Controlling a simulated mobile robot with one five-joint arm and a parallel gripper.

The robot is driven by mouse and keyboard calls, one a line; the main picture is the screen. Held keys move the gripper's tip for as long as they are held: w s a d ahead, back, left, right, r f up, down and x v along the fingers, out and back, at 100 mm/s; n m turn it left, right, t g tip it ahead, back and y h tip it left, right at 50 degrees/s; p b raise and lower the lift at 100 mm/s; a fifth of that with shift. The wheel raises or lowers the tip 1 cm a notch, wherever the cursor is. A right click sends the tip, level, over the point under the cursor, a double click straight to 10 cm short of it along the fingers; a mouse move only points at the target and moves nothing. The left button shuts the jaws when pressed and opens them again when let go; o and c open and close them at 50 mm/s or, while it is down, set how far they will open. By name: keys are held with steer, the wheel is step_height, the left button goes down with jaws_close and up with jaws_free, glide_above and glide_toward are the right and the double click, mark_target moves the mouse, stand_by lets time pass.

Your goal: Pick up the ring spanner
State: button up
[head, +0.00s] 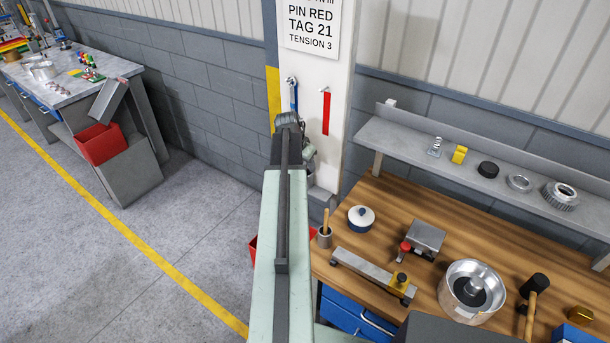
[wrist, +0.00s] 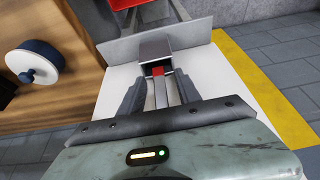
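I cannot pick out the ring spanner for certain. In the head view, a silver-topped blue piece (head: 293,95) and a red strip (head: 325,112) hang from the white pillar (head: 340,75). My arm covers the area below the blue piece. In the wrist view, my gripper (wrist: 159,88) is open, its two dark fingers apart. A narrow grey strip (wrist: 161,96) with a small red part (wrist: 157,71) shows between them. A grey box-like piece (wrist: 155,47) is just beyond the fingertips. I cannot tell whether these belong to the spanner, and no finger clearly touches them.
A red bin (head: 102,144) stands left. The left floor is clear.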

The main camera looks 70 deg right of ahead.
steer(key=shift+r, duration=0.1)
jaws_close()
